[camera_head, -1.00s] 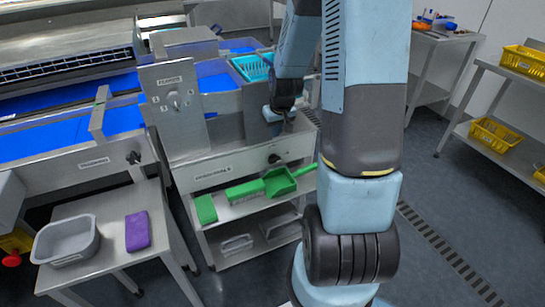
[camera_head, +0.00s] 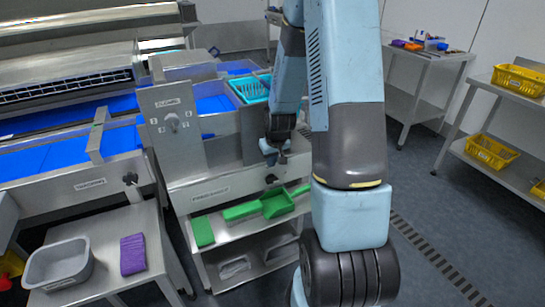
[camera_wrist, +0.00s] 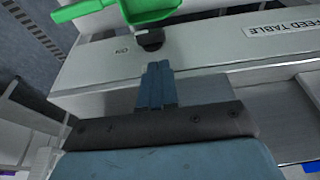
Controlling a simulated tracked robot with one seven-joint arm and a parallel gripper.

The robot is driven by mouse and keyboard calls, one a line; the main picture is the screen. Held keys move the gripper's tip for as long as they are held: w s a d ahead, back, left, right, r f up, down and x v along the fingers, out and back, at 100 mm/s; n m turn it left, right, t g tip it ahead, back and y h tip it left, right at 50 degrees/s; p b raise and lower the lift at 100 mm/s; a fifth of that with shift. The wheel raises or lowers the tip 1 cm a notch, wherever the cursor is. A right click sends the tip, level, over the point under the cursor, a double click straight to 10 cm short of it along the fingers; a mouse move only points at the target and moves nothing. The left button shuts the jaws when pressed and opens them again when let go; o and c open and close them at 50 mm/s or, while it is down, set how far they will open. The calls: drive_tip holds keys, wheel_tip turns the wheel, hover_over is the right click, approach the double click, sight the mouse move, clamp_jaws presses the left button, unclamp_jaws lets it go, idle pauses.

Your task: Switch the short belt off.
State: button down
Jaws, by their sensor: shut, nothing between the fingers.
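My gripper (camera_head: 271,161) is shut and empty. It points down just above a dark knob (camera_head: 271,179) on the steel front panel. In the wrist view the closed fingertips (camera_wrist: 157,66) are close to that black knob (camera_wrist: 150,39), seemingly with a small gap. The plate on this panel reads FEED TABLE (camera_wrist: 288,24), and a small mark (camera_wrist: 122,50) sits beside the knob. Another rotary switch (camera_head: 173,122) is on the upright steel panel (camera_head: 193,153). A dark knob (camera_head: 130,179) is on the left belt's frame. I cannot tell which switch is the short belt's.
Green tools, including a scoop (camera_head: 277,204), lie on the shelf under the front panel. A turquoise basket (camera_head: 252,89) stands behind it. Yellow crates (camera_head: 520,80) are at right.

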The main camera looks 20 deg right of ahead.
sight(269, 181)
drive_tip(key=x, duration=0.6)
drive_tip(key=s+x, duration=0.1)
drive_tip(key=x, duration=0.2)
drive_tip(key=shift+f, duration=0.1)
